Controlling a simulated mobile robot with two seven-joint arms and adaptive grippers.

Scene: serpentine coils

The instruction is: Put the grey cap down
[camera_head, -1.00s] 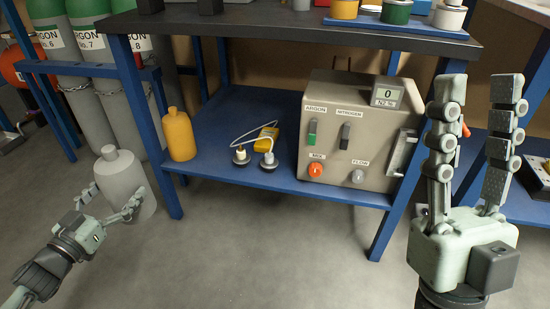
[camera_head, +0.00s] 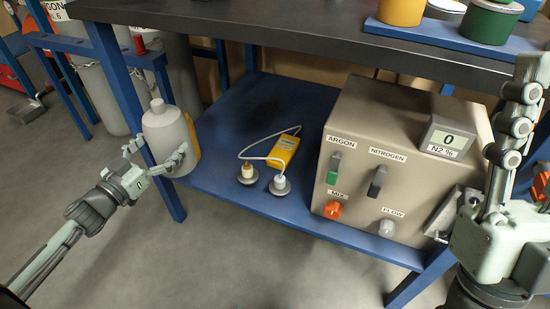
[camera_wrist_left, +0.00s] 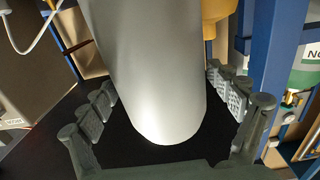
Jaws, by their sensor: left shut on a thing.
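The grey cap (camera_head: 165,136), a light grey bottle-shaped piece with a narrow neck, stands upright in my left gripper (camera_head: 158,163). The gripper is shut around its lower body, at the left front end of the blue shelf (camera_head: 225,187). I cannot tell whether its base touches the shelf. In the left wrist view the cap (camera_wrist_left: 150,80) fills the middle between the fingers. A yellow cap (camera_head: 193,135) is mostly hidden right behind it. My right gripper (camera_head: 520,130) is at the right edge, empty, partly cut off.
On the shelf, a yellow meter (camera_head: 285,150) with a cable sits behind two small fittings. A beige gas mixer box (camera_head: 385,150) fills the shelf's right. A blue table leg (camera_head: 135,110) stands left of the cap. The dark tabletop (camera_head: 330,45) overhangs the shelf.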

